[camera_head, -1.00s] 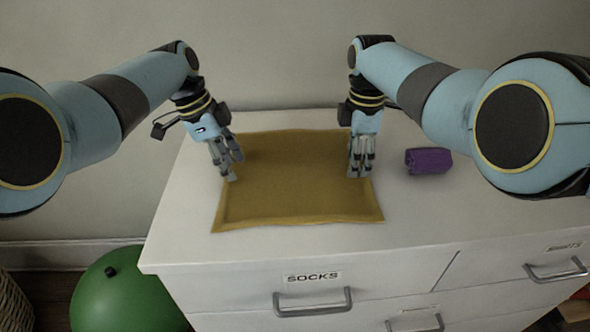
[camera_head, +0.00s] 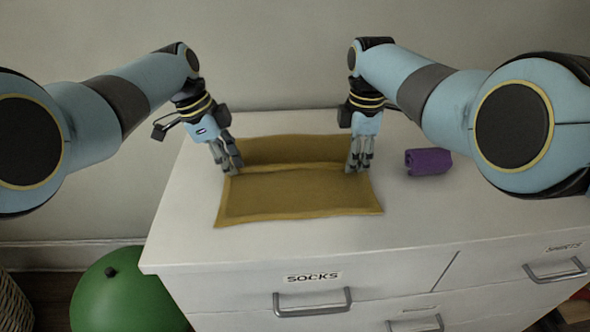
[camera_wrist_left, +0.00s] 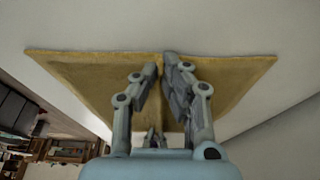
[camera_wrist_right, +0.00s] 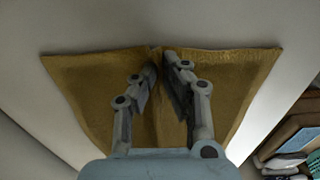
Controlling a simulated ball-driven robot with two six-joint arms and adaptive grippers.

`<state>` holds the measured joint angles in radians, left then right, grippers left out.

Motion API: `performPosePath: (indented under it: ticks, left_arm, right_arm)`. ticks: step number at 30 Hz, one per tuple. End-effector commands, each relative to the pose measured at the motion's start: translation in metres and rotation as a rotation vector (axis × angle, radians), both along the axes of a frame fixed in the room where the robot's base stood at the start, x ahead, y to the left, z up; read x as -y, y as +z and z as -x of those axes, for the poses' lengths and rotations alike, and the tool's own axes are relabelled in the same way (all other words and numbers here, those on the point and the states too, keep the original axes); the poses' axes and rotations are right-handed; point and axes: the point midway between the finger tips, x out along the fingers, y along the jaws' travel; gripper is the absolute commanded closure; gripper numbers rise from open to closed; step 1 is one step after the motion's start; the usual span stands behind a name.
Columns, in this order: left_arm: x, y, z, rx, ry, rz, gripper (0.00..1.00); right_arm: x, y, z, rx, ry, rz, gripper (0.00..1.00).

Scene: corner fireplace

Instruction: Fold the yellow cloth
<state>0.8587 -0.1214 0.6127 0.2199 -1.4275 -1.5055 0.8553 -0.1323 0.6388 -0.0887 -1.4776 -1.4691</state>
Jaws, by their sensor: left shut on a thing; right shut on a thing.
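The yellow cloth (camera_head: 300,197) lies on top of the white dresser, with a raised crease running across it from left to right between my grippers. My left gripper (camera_head: 231,169) is shut on the crease at the cloth's left edge. My right gripper (camera_head: 357,168) is shut on the crease at the right edge. In the left wrist view the cloth (camera_wrist_left: 85,78) spreads to both sides of the fingers, with the ridge between them. The right wrist view shows the cloth (camera_wrist_right: 90,85) the same way. The fingers hide the pinched edges.
The wall is close behind. The dresser's front edge has clear room before it. A green ball (camera_head: 125,295) is on the floor at lower left.

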Motion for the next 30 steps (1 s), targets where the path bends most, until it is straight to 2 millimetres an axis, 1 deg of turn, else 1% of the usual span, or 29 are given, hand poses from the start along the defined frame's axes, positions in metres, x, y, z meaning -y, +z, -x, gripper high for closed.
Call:
performPosePath:
  ticks: [1, 2, 10, 14, 17, 27, 30]
  left_arm:
    - [0.000, -0.005, 0.003, -0.009, -0.001, -0.002, 1.00]
    - [-0.001, -0.005, 0.003, -0.009, -0.001, -0.002, 1.00]
    - [-0.001, -0.005, 0.004, -0.010, 0.000, -0.002, 1.00]
    - [-0.001, -0.002, 0.004, -0.010, 0.000, -0.002, 1.00]
    - [-0.001, 0.005, 0.003, -0.008, 0.000, -0.002, 1.00]
    - [0.000, 0.044, 0.000, 0.004, 0.000, -0.001, 1.00]
    - [0.000, 0.049, -0.001, 0.005, 0.000, -0.001, 1.00]
  right_arm:
    - [0.001, -0.004, 0.002, -0.005, 0.000, 0.001, 1.00]
    - [0.001, -0.004, 0.002, -0.005, 0.000, 0.001, 1.00]
    - [0.001, -0.004, 0.002, -0.006, 0.000, 0.001, 1.00]
    - [0.001, 0.000, 0.002, -0.005, 0.000, 0.002, 1.00]
    - [0.001, 0.007, 0.002, -0.004, -0.001, 0.002, 1.00]
    - [0.001, 0.044, -0.001, 0.006, 0.000, 0.001, 1.00]
    - [0.001, 0.050, -0.001, 0.007, 0.000, 0.001, 1.00]
